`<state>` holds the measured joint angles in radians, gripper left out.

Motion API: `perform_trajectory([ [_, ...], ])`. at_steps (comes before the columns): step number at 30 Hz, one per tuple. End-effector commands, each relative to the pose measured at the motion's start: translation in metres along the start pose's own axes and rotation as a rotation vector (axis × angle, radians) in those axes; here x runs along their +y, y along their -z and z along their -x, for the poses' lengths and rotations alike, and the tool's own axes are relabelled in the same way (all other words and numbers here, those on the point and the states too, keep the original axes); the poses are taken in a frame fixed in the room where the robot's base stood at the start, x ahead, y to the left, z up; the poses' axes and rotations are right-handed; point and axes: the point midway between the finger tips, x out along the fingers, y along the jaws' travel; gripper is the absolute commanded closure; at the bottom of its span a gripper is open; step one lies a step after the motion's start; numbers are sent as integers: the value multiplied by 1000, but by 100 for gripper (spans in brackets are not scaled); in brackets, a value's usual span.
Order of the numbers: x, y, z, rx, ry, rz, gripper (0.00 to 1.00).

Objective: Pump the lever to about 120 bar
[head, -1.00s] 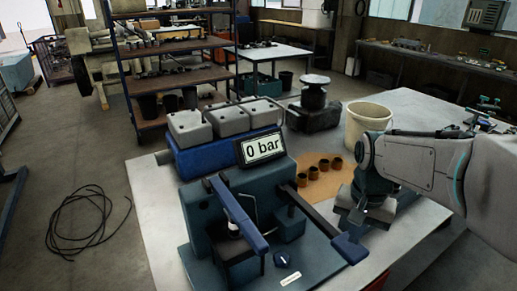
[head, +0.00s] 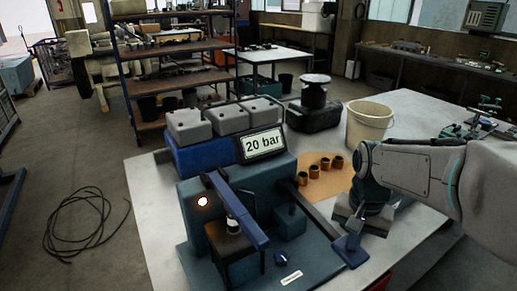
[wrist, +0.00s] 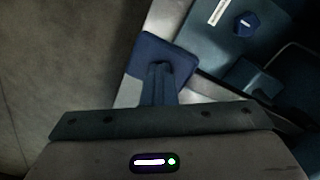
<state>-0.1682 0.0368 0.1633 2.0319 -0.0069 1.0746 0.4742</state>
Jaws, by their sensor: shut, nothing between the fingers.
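The blue-green test stand (head: 185,215) stands on the light bench top. Its display (head: 262,144) reads 20 bar. A lamp (head: 203,202) glows on its front. The lever (head: 322,222) runs from the stand's right side down to a flat blue pad (head: 352,252); the pad also shows in the wrist view (wrist: 165,48). My gripper (head: 350,229) is shut and empty, pointing down at the pad. In the wrist view its narrow tip (wrist: 157,84) overlaps the pad's near edge; whether it touches is hard to tell.
A blue bar (head: 238,210) crosses the front of the stand, and a knob (head: 281,258) sits low on its base. Copper-coloured sleeves (head: 325,164) and a cream bucket (head: 369,122) stand behind my gripper. Grey-topped blue containers (head: 230,117) stand behind the stand.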

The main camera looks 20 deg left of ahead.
Motion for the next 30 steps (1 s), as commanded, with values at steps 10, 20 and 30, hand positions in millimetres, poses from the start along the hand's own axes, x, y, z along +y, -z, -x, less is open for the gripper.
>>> perform_trajectory([
  [10,-2,1,-28,1,1,1,100],
  [20,-3,1,-41,0,0,1,100],
  [30,0,0,-8,0,0,1,100],
])
